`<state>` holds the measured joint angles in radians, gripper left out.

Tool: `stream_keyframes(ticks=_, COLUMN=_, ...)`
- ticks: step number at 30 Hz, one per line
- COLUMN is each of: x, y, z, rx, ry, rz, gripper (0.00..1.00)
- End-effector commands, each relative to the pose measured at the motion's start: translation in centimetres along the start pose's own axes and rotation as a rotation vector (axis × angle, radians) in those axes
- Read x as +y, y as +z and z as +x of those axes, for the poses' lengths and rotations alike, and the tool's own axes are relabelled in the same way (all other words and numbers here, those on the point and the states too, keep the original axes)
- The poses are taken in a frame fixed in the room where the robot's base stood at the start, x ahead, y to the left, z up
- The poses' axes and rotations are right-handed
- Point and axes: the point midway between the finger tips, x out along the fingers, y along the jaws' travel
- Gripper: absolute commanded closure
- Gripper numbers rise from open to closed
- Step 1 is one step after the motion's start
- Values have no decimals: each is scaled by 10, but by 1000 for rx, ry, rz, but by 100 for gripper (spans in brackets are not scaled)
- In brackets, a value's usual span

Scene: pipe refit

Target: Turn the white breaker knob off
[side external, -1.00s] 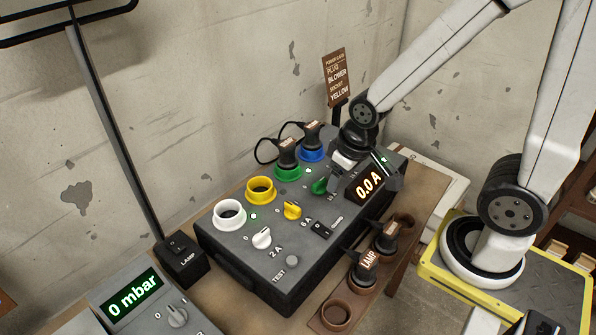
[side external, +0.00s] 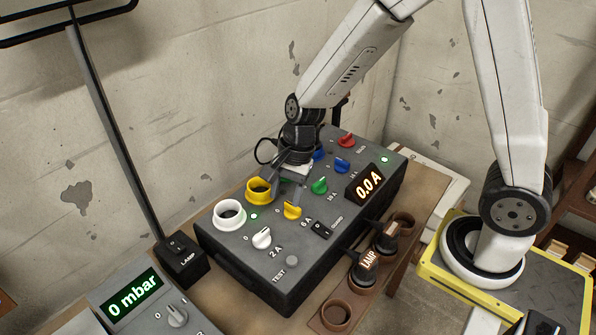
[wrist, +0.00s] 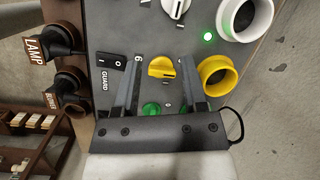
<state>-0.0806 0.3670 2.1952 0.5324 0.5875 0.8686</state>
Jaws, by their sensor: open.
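The white breaker knob (side external: 262,238) stands on the grey panel box (side external: 232,262), between a "0" mark and a "2 A" label, in front of the white socket. Which mark it points to is too small to tell. It also shows at the top edge of the wrist view (wrist: 176,8), partly cut off. My gripper (side external: 289,194) is open and empty, above the panel behind the yellow knob (side external: 292,211). In the wrist view the yellow knob (wrist: 162,67) lies between the two fingers; the white knob is beyond them. I cannot tell whether they touch anything.
White (side external: 229,214) and yellow (side external: 260,190) sockets stand close by. A green light (side external: 253,216) glows near the white one. Other knobs include green (side external: 319,185), blue (side external: 342,165) and red (side external: 346,140). The guard switch (side external: 321,230) and the 0.0 A display (side external: 367,188) sit right.

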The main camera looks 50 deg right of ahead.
Motion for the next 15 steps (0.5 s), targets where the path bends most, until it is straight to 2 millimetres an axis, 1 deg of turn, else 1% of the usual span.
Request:
stream_keyframes(ticks=1, x=-7, y=3, z=5, rx=-25, ry=3, rz=77, gripper=46)
stream_keyframes(ticks=3, x=-14, y=8, z=10, rx=-56, ry=7, rz=174, gripper=46)
stream_keyframes(ticks=6, x=-22, y=13, z=15, rx=-88, ry=12, rz=273, gripper=46)
stream_keyframes(ticks=10, x=-27, y=16, z=18, rx=-107, ry=15, rz=336, gripper=46)
stream_keyframes(ticks=15, x=-27, y=16, z=18, rx=-110, ry=16, rz=345, gripper=46)
